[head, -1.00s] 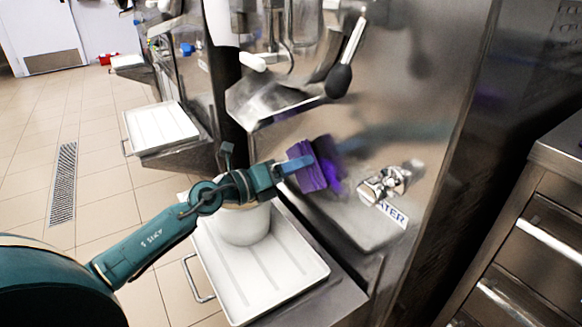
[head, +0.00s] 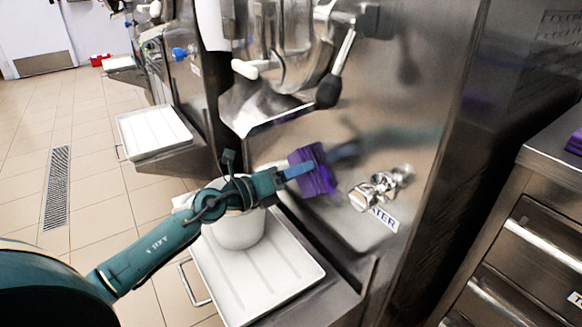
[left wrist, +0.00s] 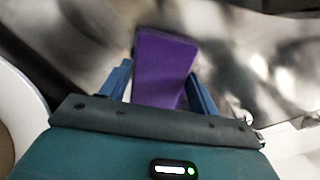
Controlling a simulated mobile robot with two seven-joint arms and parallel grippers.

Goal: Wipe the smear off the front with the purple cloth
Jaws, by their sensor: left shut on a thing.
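My left gripper (head: 300,172) is shut on the purple cloth (head: 318,170), a folded pad held against or just off the shiny steel front (head: 430,110) of the freezer. I cannot tell whether it touches. The cloth (left wrist: 165,65) also shows between the blue fingers of my left gripper (left wrist: 160,88) in the left wrist view, with the blurred steel behind it. I cannot make out a distinct smear; the cloth may hide part of the front. My right gripper is not in view.
A chrome tap (head: 380,188) sticks out just right of the cloth, above a water label. A chute and black-knobbed lever (head: 328,92) are above. A white bucket (head: 238,230) stands on a white tray (head: 265,285) below my arm. A steel drawer cabinet (head: 520,240) is at right.

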